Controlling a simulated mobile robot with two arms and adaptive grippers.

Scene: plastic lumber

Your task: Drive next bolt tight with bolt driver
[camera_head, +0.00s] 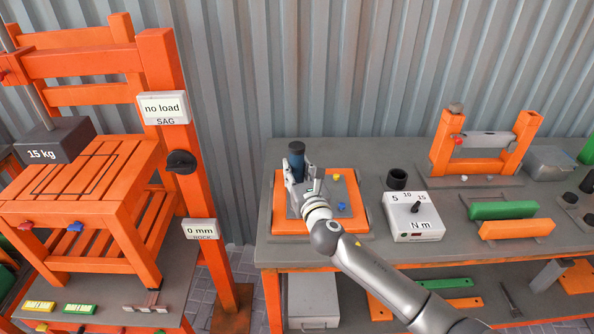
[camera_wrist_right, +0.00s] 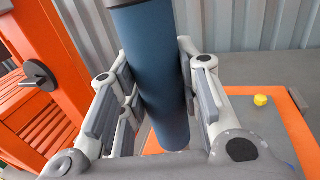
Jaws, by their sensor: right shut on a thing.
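The bolt driver (camera_head: 297,160) is a dark blue cylinder with a black top. It stands roughly upright over the grey plate on the orange board (camera_head: 357,224). My right gripper (camera_head: 303,180) is shut on it, and the wrist view shows the blue driver (camera_wrist_right: 155,70) between the pads of the right gripper (camera_wrist_right: 160,100). A yellow bolt (camera_head: 335,177) and a blue bolt (camera_head: 342,206) stand on the plate. The yellow bolt also shows in the wrist view (camera_wrist_right: 260,100). The driver's lower tip and whatever is under it are hidden. My left gripper is not in view.
A white torque box (camera_head: 410,228) with a dial marked 5, 10, 15 N m stands right of the board, by a black cup (camera_head: 397,179). Green (camera_head: 503,210) and orange (camera_head: 517,229) bars lie further right. An orange post (camera_head: 170,100) of the load rig stands left.

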